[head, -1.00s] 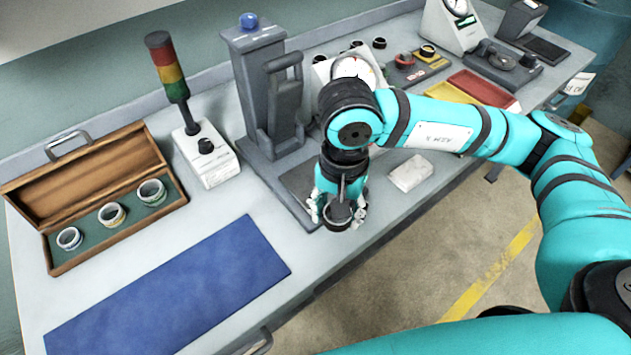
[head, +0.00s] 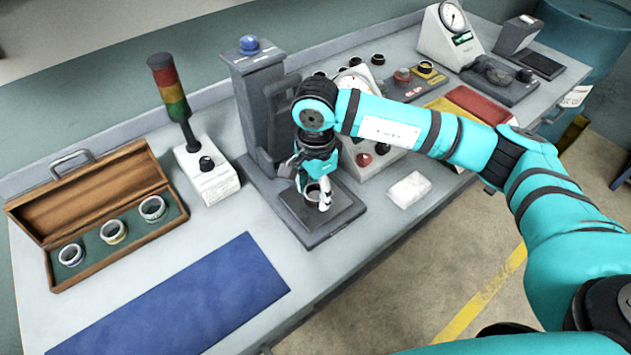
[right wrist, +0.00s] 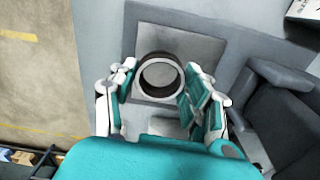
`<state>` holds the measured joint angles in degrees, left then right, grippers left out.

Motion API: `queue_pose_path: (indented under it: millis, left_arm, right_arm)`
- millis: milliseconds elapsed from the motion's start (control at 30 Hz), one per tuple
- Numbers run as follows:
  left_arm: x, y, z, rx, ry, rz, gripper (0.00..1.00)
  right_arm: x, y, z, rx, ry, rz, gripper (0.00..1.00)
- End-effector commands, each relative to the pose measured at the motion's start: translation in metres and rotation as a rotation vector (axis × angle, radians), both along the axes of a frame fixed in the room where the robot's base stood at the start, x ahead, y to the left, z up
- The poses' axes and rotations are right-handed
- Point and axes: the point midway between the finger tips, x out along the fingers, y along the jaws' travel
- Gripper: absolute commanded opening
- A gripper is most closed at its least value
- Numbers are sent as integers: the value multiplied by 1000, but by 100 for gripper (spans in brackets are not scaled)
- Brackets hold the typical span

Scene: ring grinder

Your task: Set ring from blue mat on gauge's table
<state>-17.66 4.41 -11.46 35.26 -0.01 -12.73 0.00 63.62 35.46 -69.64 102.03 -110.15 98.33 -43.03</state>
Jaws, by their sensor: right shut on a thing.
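My right gripper (head: 313,194) is shut on a dark ring (right wrist: 161,75), which sits between its fingers in the right wrist view. The ring is over the flat grey table (head: 310,226) at the foot of the tall grey gauge (head: 256,92) with a blue knob on top. That table also shows behind the ring in the right wrist view (right wrist: 203,46). I cannot tell whether the ring touches it. The blue mat (head: 190,300) at the front left is bare. My left gripper is not in view.
An open wooden case (head: 125,238) with several rings stands at the left. A signal light on a white box (head: 211,180) stands left of the gauge. A white block (head: 409,189) lies to the right. More instruments and a red tray (head: 478,106) are farther right.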

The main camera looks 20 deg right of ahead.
Motion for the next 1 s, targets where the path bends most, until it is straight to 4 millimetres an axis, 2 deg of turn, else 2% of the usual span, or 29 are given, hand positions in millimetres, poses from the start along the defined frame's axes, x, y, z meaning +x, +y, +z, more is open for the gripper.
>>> queue_pose_path:
  millis: [100,233,367,533,933,967,1000]
  left_arm:
    - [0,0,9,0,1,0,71]
    - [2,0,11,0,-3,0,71]
    - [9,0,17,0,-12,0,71]
    - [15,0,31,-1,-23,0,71]
    - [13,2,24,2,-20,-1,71]
    - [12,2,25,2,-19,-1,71]
    - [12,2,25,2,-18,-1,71]
  right_arm:
    - [20,-5,0,0,2,-2,12]
    - [30,-8,-2,0,1,1,12]
    - [31,-8,-10,0,4,2,12]
    - [30,-8,-32,0,4,2,12]
    - [31,-8,-43,0,0,2,12]
    - [31,-9,-42,0,1,2,51]
    - [30,-9,-41,0,1,2,56]
